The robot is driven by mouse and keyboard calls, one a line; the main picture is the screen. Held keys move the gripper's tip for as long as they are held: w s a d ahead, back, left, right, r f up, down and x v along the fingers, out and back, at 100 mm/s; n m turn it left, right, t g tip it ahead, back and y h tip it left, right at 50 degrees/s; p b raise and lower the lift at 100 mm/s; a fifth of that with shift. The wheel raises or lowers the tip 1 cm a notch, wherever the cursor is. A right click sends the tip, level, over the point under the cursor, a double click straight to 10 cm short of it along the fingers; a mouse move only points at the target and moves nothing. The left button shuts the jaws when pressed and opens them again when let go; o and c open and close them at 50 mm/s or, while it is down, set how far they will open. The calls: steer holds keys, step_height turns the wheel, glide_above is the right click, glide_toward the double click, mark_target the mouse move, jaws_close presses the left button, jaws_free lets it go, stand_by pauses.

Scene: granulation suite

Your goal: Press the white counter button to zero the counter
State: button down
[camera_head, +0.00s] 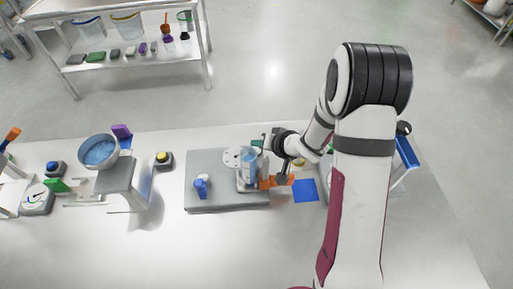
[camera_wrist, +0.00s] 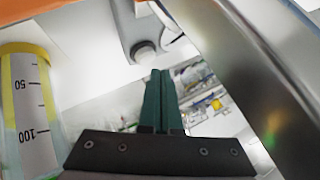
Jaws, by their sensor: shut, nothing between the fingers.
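My gripper (camera_wrist: 160,73) has dark green fingers, shut together and empty. Its tips appear just below and right of the button in the picture; I cannot tell whether they touch it. In the head view my arm reaches down from the right to the apparatus with a clear cylinder (camera_head: 249,170) on the grey base plate (camera_head: 222,204). The button cannot be made out there.
A graduated cylinder with a yellow rim (camera_wrist: 24,48) stands close at left in the wrist view. A blue mat (camera_head: 305,190) lies right of the apparatus. The front table is clear.

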mark_target(259, 152)
steer(key=shift+r, duration=0.1)
steer(key=shift+r, duration=2.4)
